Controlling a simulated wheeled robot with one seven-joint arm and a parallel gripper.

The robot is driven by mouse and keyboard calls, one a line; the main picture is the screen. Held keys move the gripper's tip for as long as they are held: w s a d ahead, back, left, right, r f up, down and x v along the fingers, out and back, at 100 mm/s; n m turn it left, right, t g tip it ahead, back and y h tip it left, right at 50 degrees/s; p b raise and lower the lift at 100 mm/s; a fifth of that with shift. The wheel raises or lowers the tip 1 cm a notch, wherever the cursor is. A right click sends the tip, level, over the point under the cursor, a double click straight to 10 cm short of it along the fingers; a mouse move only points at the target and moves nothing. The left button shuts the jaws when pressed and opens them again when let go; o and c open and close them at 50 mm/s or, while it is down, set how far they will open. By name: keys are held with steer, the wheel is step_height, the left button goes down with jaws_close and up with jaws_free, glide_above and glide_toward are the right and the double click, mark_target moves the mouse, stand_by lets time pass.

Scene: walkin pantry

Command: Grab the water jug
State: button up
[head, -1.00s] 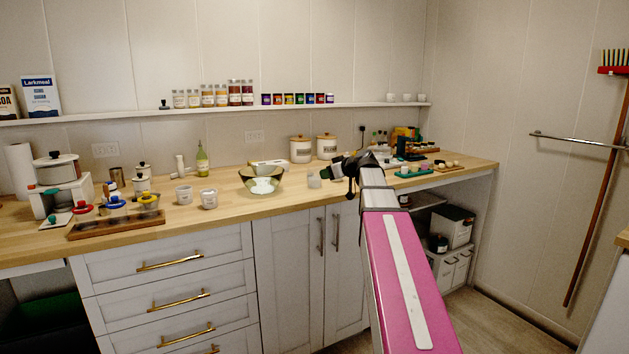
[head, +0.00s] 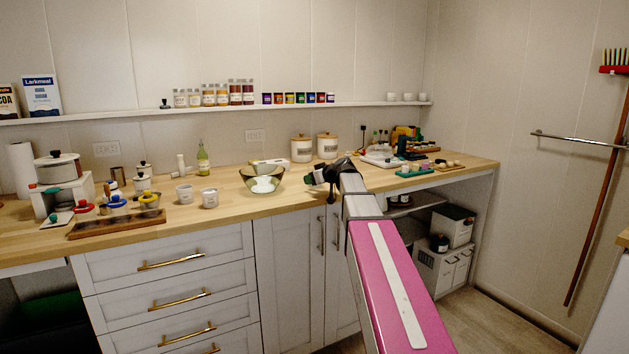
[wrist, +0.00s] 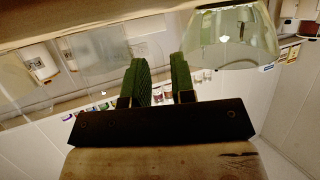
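A clear, see-through vessel, which looks like the water jug (wrist: 100,58), stands to the left of and partly behind my fingers in the wrist view. Its full outline is hard to make out. In the head view my gripper (head: 312,177) covers the spot where it stood on the counter. My gripper's two green fingers (wrist: 160,72) are apart with nothing clearly between them. I cannot tell whether they touch the vessel.
A tinted glass bowl (head: 262,181) stands on the wooden counter (head: 225,195) left of my gripper; it also shows in the wrist view (wrist: 222,45). White canisters (head: 301,149) stand behind.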

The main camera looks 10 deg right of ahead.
jaws_close()
steer(key=shift+r, duration=0.15)
